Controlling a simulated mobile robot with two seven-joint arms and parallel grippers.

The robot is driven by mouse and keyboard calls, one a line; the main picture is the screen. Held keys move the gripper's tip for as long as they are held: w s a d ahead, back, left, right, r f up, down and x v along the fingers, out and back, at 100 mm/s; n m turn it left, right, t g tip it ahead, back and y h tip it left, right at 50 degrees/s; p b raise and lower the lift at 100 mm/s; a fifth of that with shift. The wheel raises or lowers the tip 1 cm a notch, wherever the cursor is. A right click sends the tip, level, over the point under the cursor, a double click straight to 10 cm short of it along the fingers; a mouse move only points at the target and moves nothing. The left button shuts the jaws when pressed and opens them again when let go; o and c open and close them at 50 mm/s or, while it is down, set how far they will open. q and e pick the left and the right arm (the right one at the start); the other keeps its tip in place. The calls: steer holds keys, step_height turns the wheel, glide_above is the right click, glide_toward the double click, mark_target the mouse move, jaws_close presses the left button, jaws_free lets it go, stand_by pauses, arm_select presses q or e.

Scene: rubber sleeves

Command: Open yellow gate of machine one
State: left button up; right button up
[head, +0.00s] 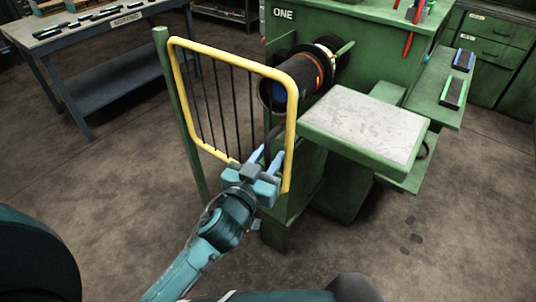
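The yellow gate (228,58) is a yellow tube frame with thin dark upright bars. It stands upright between a green post (180,120) on the left and the green machine marked ONE (283,13). Its right side passes in front of the machine's dark cylinder (280,95). My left gripper (267,158) is at the gate's lower right corner, just left of the right yellow upright. Its two light blue fingers point up and are apart. I see nothing held between them, but cannot tell whether they touch the gate. My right gripper is out of view.
A table with a pale top (365,125) juts from the machine on the right. A green side shelf (440,85) holds two small blocks. A grey workbench (90,35) stands at the back left. The floor (110,190) left of the gate is clear.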

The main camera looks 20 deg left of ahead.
arm_select(q)
steer(key=shift+w, duration=0.1)
jaws_close()
stand_by(0.5)
